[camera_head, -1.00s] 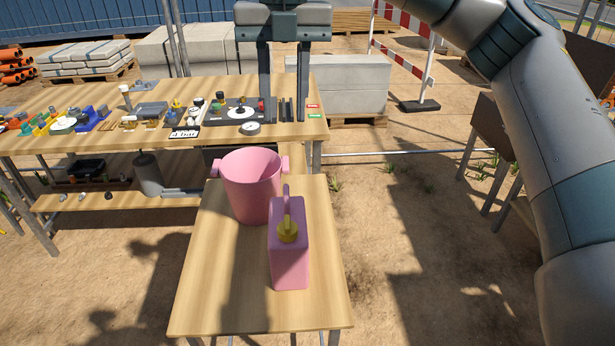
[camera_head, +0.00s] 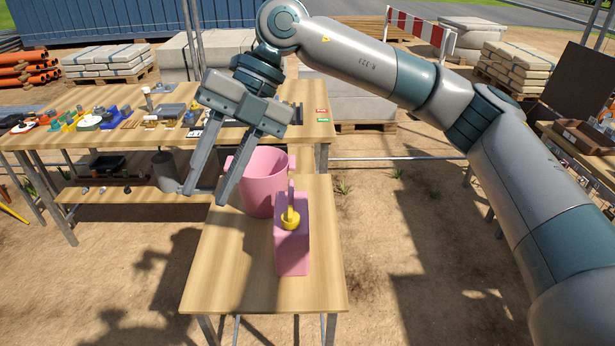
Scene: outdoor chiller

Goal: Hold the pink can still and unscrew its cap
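The pink can (camera_head: 291,250) stands upright on the small wooden table (camera_head: 225,285), with its yellow cap (camera_head: 290,220) on top near the front and a pink handle behind the cap. My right gripper (camera_head: 203,197) hangs in the air to the left of the can, in front of the pink bucket's left side. Its two fingers point down and stand apart with nothing between them. It touches neither the can nor the cap. My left gripper is not in view.
A pink bucket (camera_head: 263,185) stands on the table just behind the can. A long workbench (camera_head: 100,150) with tools and small parts lies behind and to the left. The front and left of the small table are clear.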

